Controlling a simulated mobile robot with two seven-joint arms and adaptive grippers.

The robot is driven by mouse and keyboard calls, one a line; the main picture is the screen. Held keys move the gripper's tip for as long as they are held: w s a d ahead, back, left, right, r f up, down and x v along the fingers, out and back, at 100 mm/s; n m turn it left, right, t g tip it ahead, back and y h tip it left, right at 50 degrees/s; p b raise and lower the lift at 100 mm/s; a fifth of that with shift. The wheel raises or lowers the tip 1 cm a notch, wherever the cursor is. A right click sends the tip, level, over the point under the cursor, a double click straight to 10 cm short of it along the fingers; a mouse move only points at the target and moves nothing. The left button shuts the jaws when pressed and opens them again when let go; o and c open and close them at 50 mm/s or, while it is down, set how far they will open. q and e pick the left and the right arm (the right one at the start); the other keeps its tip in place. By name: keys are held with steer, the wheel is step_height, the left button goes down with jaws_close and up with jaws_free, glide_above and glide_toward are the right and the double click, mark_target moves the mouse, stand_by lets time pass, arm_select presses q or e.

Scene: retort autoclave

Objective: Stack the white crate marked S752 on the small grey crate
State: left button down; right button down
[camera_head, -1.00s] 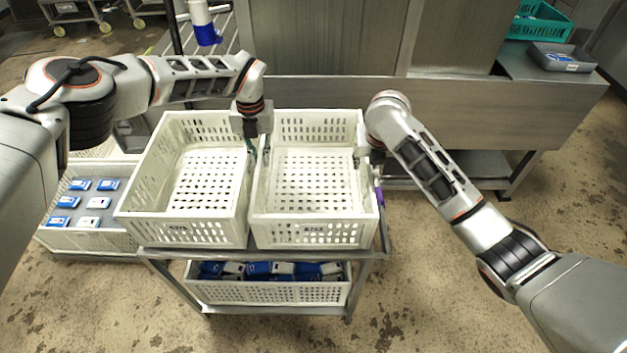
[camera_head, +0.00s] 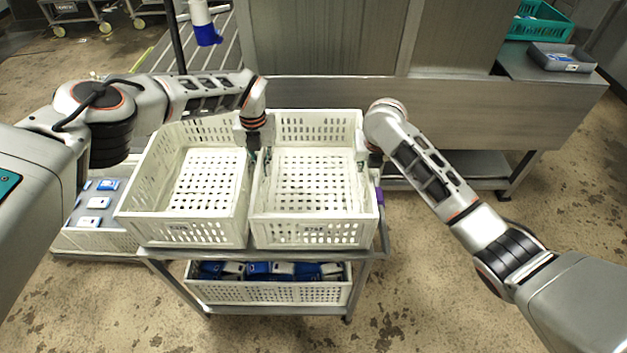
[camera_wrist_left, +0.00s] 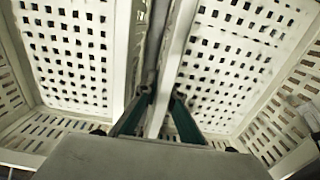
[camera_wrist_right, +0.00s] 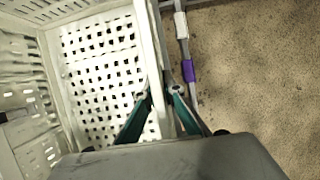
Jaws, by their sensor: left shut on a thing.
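Two open, empty white crates stand side by side on a steel cart. The markings on their front walls are too small to read surely; the right crate (camera_head: 313,234) seems to be S752. My left gripper (camera_head: 255,148) is between the crates, shut on the right crate's left wall; its fingers (camera_wrist_left: 161,97) straddle that wall. My right gripper (camera_head: 366,160) is at the right crate's right wall. Its fingers (camera_wrist_right: 159,92) lie on both sides of that wall, close to it; whether they grip is unclear.
The left white crate (camera_head: 184,232) stands close against the right one. Another crate (camera_head: 270,292) with blue and white packs is on the cart's lower shelf. A teal crate (camera_head: 553,28) stands behind the grey crate. The floor (camera_head: 420,310) right of the cart is clear.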

mark_target(260, 154)
arm_select(q)
steer(key=shift+r, duration=0.1)
arm_select(e)
steer(key=shift+r, duration=0.15)
